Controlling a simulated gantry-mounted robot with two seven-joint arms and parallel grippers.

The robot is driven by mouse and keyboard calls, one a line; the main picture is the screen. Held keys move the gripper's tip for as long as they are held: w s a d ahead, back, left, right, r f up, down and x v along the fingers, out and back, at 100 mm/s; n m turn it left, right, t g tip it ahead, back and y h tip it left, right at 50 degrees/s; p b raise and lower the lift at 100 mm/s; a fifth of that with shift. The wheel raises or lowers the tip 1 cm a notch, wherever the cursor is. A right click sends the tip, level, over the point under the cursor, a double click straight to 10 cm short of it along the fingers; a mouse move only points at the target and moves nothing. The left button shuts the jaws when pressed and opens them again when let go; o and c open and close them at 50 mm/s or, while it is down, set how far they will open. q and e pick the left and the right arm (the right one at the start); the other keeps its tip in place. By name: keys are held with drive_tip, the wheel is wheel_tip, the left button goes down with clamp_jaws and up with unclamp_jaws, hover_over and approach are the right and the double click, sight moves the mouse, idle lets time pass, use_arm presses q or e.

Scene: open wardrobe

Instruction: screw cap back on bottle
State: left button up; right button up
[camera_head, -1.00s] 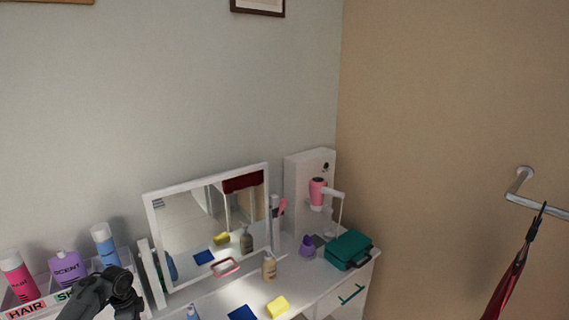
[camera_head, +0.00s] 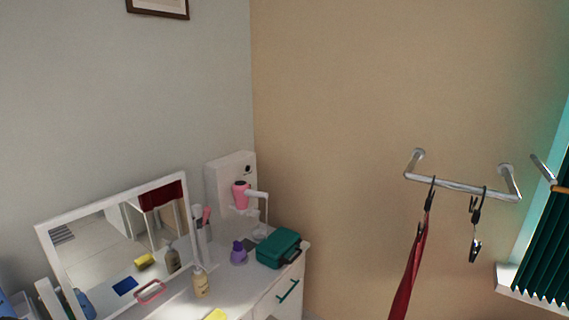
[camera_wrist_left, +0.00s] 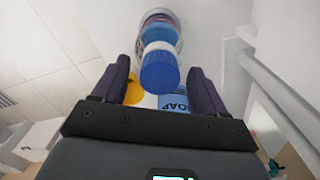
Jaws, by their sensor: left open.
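In the left wrist view my left gripper (camera_wrist_left: 160,88) is open, its two dark fingers apart. A blue ridged cylinder like a cap (camera_wrist_left: 160,70) shows between and a little beyond the fingertips; I cannot tell whether it sits on a bottle. Behind it are round shapes in blue, red and white. A pale blue label reading SOAP (camera_wrist_left: 173,102) is partly hidden by the gripper. In the head view a tan bottle (camera_head: 201,284) and a purple bottle (camera_head: 238,253) stand on the white table. Neither of my grippers is in the head view.
A mirror (camera_head: 41,232) stands on the table at left. A green case (camera_head: 278,247) and a pink hair dryer (camera_head: 241,194) are at the table's right end. A metal rail (camera_head: 455,186) with clips is on the right wall.

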use_arm(q)
drive_tip(key=shift+c, duration=0.4)
drive_tip(key=shift+r+n+p, duration=0.15)
drive_tip(key=shift+n+p, duration=0.25)
drive_tip(key=shift+p, duration=0.1)
drive_tip(key=shift+n+p, duration=0.7)
drive_tip(key=shift+n, duration=0.4)
drive_tip(key=n+p, duration=0.2)
drive_tip(key=n, duration=0.2)
drive_tip(key=shift+d, duration=0.1)
drive_tip(key=n+p, duration=0.1)
drive_tip(key=n, duration=0.3)
drive_tip(key=shift+n, duration=1.4)
drive_tip(key=n, duration=0.3)
